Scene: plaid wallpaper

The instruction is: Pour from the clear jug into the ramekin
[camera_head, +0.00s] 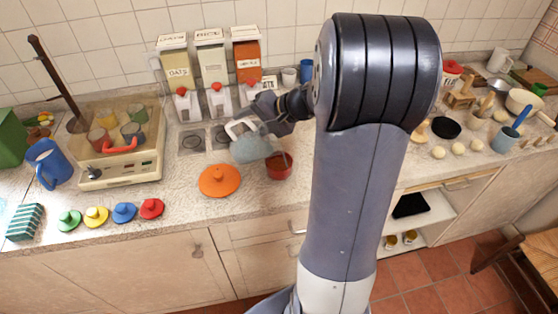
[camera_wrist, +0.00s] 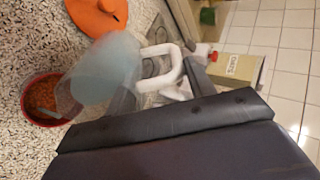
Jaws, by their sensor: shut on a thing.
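The clear jug (camera_head: 250,148), bluish and see-through with a white handle, is held above the counter and tilted toward the red ramekin (camera_head: 280,170). In the wrist view the jug (camera_wrist: 105,68) tips with its lip over the near edge of the ramekin (camera_wrist: 28,112), which shows orange-brown contents. I cannot tell whether a stream is falling. My gripper (camera_head: 262,116) is shut on the jug's white handle; in the wrist view its dark fingers (camera_wrist: 158,88) are at either side of the handle. My arm hides part of the counter to the right.
An orange lid (camera_head: 219,180) lies just left of the ramekin. Dispensers (camera_head: 213,75) stand behind the jug. A beige appliance (camera_head: 120,150) with cups and a blue pitcher (camera_head: 47,164) are at left. Several coloured lids (camera_head: 124,212) line the front edge.

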